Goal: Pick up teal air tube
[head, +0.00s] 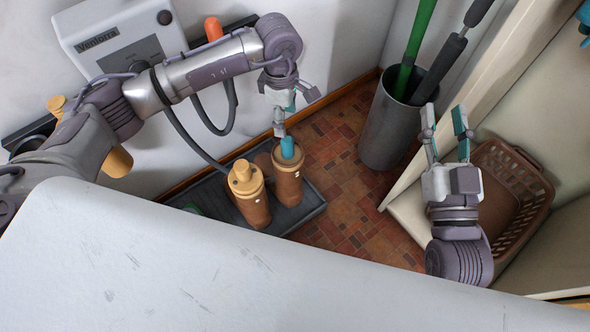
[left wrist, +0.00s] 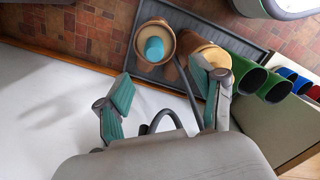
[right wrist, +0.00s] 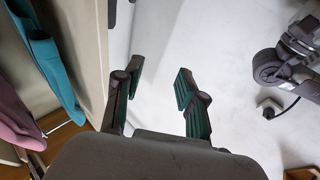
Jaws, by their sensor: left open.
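In the left wrist view the tube (left wrist: 154,49) shows end-on inside the canister's round top. My left gripper (head: 295,109) is open and empty, just above the tube in the head view. In the left wrist view its two fingers (left wrist: 172,85) are spread wide, with the tube beyond them and apart from them. My right gripper (head: 445,122) is open and empty at the right, far from the tube. It also shows open in the right wrist view (right wrist: 158,80).
A grey bin (head: 388,130) with long handles and a brown basket (head: 520,205) stand right. A wall unit (head: 122,32) is upper left; a pale surface (head: 200,270) fills the foreground.

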